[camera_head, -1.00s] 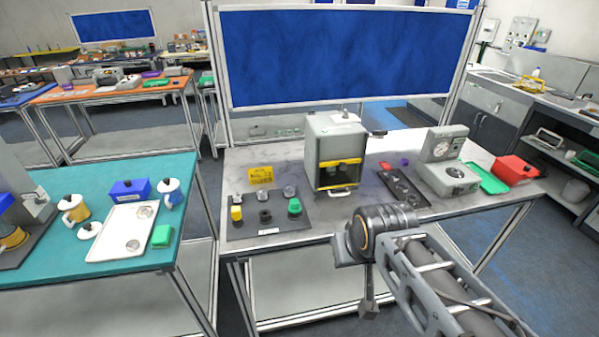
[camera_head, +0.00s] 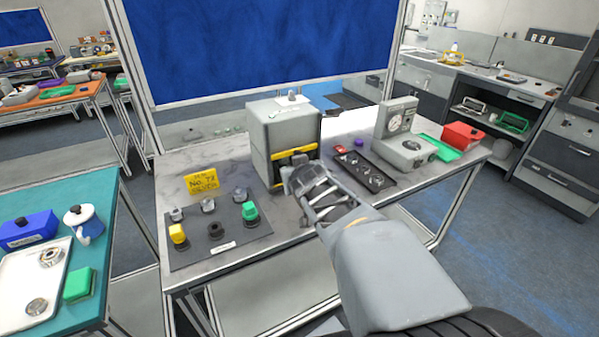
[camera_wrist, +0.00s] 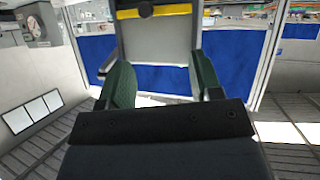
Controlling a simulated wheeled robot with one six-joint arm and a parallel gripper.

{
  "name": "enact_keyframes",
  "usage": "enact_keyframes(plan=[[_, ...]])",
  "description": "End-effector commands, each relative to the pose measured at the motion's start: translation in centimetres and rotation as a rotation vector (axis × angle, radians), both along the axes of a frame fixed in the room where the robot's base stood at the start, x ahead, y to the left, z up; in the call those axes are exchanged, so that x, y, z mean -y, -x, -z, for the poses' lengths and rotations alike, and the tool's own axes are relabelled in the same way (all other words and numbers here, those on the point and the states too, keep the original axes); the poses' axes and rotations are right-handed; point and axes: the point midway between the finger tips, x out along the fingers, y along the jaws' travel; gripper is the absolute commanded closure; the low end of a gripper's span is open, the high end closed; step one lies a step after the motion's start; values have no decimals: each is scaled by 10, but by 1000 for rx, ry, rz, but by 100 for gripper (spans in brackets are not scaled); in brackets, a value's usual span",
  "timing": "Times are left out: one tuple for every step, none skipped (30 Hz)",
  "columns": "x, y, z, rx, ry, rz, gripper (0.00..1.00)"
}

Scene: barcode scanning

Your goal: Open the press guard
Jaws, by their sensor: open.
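The press (camera_head: 283,125) is a grey box on the grey bench, with a yellow bar (camera_head: 293,152) across its front. The front below the bar, with the guard and its pale handle, is largely hidden by my arm in the head view, so I cannot tell the guard's exact position. My gripper (camera_head: 298,172) is right at the press front. In the wrist view, my gripper (camera_wrist: 162,75) is open, its green-padded fingers apart with nothing clearly held between them. A pale panel with a yellow bar (camera_wrist: 155,11) shows beyond the fingertips. Contact cannot be made out.
Left of the press is a dark mat (camera_head: 190,255) with buttons and knobs, and a yellow sign (camera_head: 202,181). To the right are a dark tray (camera_head: 368,180), a dial gauge (camera_head: 405,135), a green tray (camera_head: 440,148) and a red bin (camera_head: 462,136). A teal table (camera_head: 100,225) stands at left.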

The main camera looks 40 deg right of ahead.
Motion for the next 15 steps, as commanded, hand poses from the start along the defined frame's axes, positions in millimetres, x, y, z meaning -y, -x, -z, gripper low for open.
enact_keyframes(plan=[[21,-7,25,70,24,6,41],[31,-10,28,115,38,-2,41],[42,-14,33,170,52,-18,41],[49,-16,36,207,58,-33,41],[56,-17,40,242,64,-49,41],[63,-18,45,283,66,-75,41],[68,-18,49,310,66,-94,41],[72,-17,53,336,64,-112,41],[76,-16,57,366,60,-137,41],[79,-15,60,384,56,-155,41],[81,-14,63,402,51,-173,41],[83,-13,67,421,42,-193,41],[85,-11,69,433,38,-206,41],[86,-10,71,444,33,-220,41],[87,-9,72,456,26,-233,41]])
